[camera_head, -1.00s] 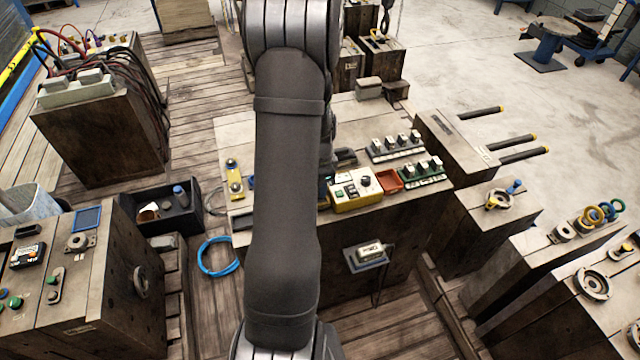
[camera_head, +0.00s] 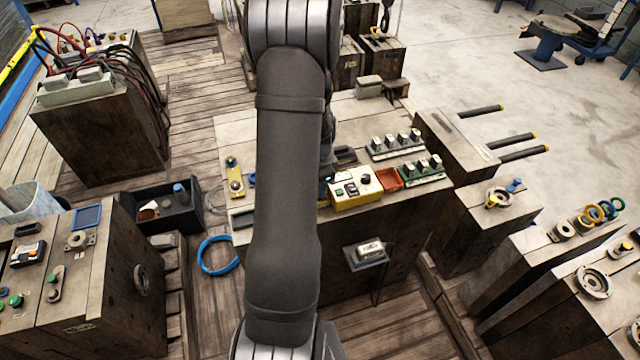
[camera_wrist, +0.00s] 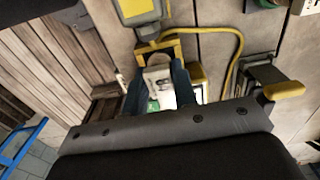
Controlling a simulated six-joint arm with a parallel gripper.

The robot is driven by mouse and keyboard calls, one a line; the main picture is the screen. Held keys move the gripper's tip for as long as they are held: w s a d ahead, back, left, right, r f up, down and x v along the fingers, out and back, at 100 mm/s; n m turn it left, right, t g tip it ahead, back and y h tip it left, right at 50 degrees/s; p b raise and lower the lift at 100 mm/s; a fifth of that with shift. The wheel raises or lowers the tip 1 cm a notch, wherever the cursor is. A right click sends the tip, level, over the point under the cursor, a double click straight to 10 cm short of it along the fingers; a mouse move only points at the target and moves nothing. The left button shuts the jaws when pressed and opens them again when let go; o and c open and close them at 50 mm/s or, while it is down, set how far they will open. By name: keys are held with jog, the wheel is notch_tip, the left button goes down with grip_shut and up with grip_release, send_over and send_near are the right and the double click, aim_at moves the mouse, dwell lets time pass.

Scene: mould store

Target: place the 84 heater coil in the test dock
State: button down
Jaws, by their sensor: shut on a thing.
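In the wrist view my gripper (camera_wrist: 159,88) has its two blue-grey fingers closed on a small pale block with a green part, which I take to be the heater coil (camera_wrist: 158,75). No number is legible on it. A yellow bracket (camera_wrist: 172,47) shows just beyond the fingertips; I cannot tell whether the block touches it. A yellow-and-grey unit (camera_wrist: 138,12) lies above that, with a yellow cable (camera_wrist: 236,45) running to the right. I cannot tell which part is the test dock. In the head view my arm hides the gripper and the held block.
On the central bench are a yellow control box (camera_head: 355,190), an orange-red tray (camera_head: 389,179) and racks of small grey modules (camera_head: 396,144). A black bin (camera_head: 168,212) stands left of the bench. A blue hose loop (camera_head: 218,256) lies on the plank floor.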

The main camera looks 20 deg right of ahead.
jog(key=shift+f, duration=0.35)
dwell(0.6)
jog(key=c, duration=0.7)
grip_release()
jog(key=shift+r, duration=3.8)
jog(key=shift+f, duration=3.75)
